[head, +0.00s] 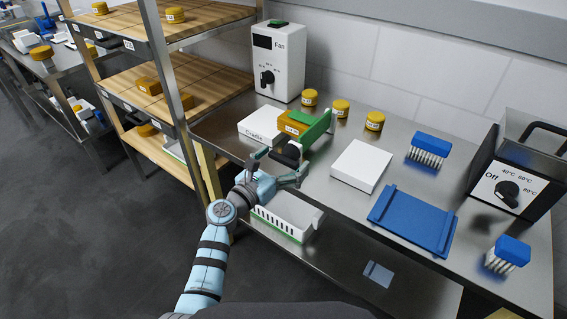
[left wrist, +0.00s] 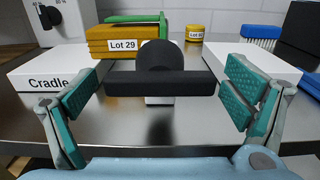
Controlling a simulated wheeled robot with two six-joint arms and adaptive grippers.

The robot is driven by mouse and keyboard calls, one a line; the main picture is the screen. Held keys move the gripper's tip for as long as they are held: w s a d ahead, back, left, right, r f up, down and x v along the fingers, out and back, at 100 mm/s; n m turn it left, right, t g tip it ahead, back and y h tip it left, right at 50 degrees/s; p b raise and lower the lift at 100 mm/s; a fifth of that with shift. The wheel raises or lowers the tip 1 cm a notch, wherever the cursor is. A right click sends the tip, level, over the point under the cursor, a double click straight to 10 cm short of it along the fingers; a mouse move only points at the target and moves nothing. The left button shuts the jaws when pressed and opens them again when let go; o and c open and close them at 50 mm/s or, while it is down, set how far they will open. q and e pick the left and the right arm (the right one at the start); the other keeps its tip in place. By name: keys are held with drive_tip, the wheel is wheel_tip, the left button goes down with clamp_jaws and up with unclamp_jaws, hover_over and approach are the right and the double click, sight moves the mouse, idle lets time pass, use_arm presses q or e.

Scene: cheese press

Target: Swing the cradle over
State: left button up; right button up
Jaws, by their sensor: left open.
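A white block labelled "Cradle" (head: 262,128) sits on the steel bench in the head view. Beside it is a green cradle part (head: 318,128) with an orange-yellow block marked Lot 29 (left wrist: 128,44). A black handle (left wrist: 150,84) with a wide bar and a round hub stands in front of that block. My left gripper (head: 279,167) is open at the bench's front edge. In the left wrist view its teal pads stand on either side of the black handle with gaps, and do not seem to touch it. My right gripper is not in view.
A white Fan box (head: 279,62) and several yellow jars stand behind. To the right are a white block (head: 361,166), a blue tray (head: 412,220), blue brushes and a heater box with a dial (head: 508,195). A white basket (head: 285,215) is below the bench edge.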

use_arm(q)
drive_tip(key=shift+c, duration=0.4)
drive_tip(key=c, duration=1.6)
drive_tip(key=shift+m, duration=0.5)
drive_tip(key=shift+f+m+b, duration=0.1)
drive_tip(key=shift+m+b, duration=0.2)
drive_tip(key=shift+m, duration=0.9)
drive_tip(key=shift+m+b, duration=0.3)
drive_tip(key=shift+m, duration=1.6)
drive_tip(key=o, duration=1.7)
